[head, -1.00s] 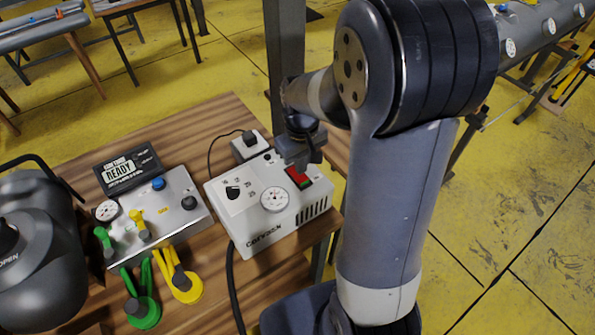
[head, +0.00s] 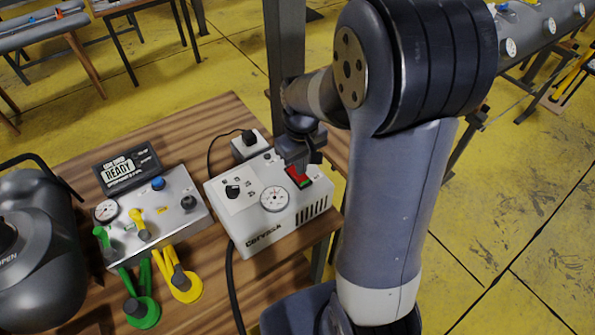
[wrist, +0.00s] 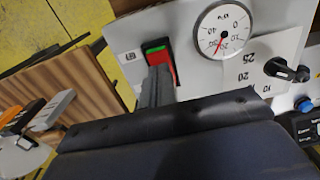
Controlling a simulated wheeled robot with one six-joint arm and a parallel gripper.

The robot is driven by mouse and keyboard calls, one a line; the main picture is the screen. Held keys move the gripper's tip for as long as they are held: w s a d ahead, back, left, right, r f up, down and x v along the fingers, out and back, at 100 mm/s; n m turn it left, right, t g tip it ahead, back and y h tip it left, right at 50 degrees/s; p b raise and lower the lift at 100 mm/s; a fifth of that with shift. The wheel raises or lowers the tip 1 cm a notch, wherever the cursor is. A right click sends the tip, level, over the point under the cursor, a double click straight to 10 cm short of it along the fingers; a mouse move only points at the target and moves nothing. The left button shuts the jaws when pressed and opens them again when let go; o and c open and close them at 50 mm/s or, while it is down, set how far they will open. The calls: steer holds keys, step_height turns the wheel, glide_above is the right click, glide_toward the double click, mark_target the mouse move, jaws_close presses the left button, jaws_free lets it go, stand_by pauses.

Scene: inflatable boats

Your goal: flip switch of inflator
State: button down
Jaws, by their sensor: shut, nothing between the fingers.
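The inflator (head: 265,232) is a white box with a dial gauge (head: 274,199) and a black knob on its top, standing on the wooden table. Its rocker switch (head: 305,183), red with a green end, sits on the top panel near the right side. In the wrist view the switch (wrist: 156,50) shows its green end clear and its red part partly covered. My gripper (head: 298,170) is shut and empty. Its fingertips are at the red part of the switch; they look to be touching it or just above it. They also show in the wrist view (wrist: 158,72).
A silver valve panel (head: 170,215) with green and yellow levers stands left of the inflator, in front of a black display (head: 128,168) reading READY. A power socket (head: 250,145) with a plug is behind the inflator. A dark rounded tank (head: 35,260) is at far left.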

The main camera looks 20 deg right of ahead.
steer(key=shift+f+b, duration=0.75)
steer(key=shift+f, duration=0.3)
stand_by(0.4)
steer(key=shift+r+p, duration=2.9)
steer(key=shift+r, duration=0.65)
steer(key=shift+f, duration=0.1)
step_height(320, 180, down, 7)
steer(key=b, duration=0.6)
steer(key=shift+r+p, duration=0.3)
step_height(320, 180, up, 9)
steer(key=p, duration=0.6)
steer(key=shift+f+p, duration=0.15)
steer(key=shift+p, duration=0.25)
